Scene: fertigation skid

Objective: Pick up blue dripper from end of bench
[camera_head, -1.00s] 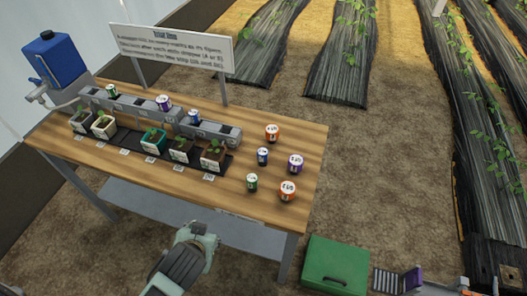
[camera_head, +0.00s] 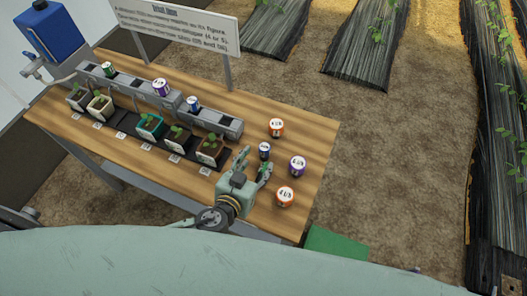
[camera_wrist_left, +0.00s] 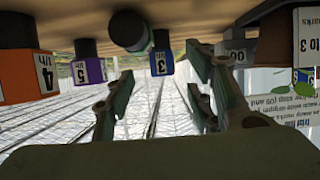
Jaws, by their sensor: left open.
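The blue dripper (camera_head: 264,150), a small cylinder with a dark top, stands upright near the right end of the wooden bench (camera_head: 316,150). My left gripper (camera_head: 255,162) is open over the bench just in front of it, fingertips close to it. In the left wrist view, which looks upside down, the blue dripper (camera_wrist_left: 161,64), marked 3, lies beyond and between the parted fingers (camera_wrist_left: 160,95); I see no grip on it. A dark, tilted-looking cylinder (camera_wrist_left: 128,31) shows close beside it. My right gripper is not in view.
Orange drippers (camera_head: 276,128) (camera_head: 285,196) and a purple dripper (camera_head: 298,165) stand around the blue one. Potted seedlings (camera_head: 209,149) and a grey rack (camera_head: 215,122) holding more drippers, including another blue one (camera_head: 193,104), are to the left. A sign (camera_head: 175,22) stands behind.

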